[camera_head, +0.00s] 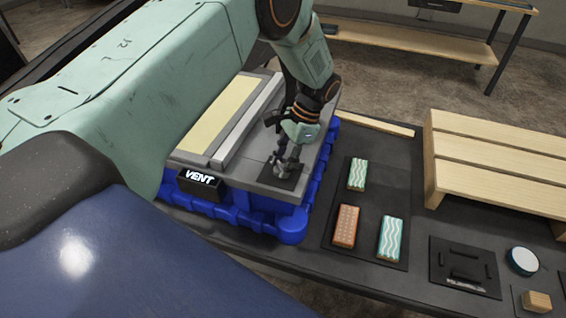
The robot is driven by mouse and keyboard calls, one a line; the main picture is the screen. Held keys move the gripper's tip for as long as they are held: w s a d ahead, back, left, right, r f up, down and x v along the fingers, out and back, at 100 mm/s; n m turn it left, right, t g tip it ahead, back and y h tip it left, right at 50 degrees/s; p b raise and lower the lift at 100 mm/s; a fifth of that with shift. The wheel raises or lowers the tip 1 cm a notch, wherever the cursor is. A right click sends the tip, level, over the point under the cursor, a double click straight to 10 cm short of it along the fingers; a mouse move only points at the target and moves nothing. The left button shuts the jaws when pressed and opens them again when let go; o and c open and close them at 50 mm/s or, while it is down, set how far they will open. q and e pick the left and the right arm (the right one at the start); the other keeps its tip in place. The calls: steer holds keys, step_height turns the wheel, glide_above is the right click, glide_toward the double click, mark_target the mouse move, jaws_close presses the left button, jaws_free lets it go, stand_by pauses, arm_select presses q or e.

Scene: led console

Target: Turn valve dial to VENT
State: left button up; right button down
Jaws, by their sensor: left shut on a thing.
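The console (225,171) is a grey-topped box with a blue base on the dark table. A small black sign (199,181) on its front left corner reads VENT in white letters. The valve dial (284,172) sits on a dark square plate on the console's top at the right. My left gripper (287,160) reaches down from above and is shut on the dial. The fingers hide most of the dial, so its pointing direction cannot be told. My right gripper is not in view.
Right of the console, several patterned blocks (391,238) stand on a dark mat (373,180). A slatted wooden rack (500,165) is at the right. A black plate with slots (465,270), a round white-topped item (522,261) and a small wooden block (537,301) lie at the front right.

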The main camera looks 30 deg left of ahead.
arm_select(q)
steer(key=shift+w, duration=0.1)
stand_by(0.3)
steer(key=o, duration=1.1)
steer(key=shift+o, duration=0.2)
steer(key=v, duration=1.2)
steer(key=shift+a, duration=0.2)
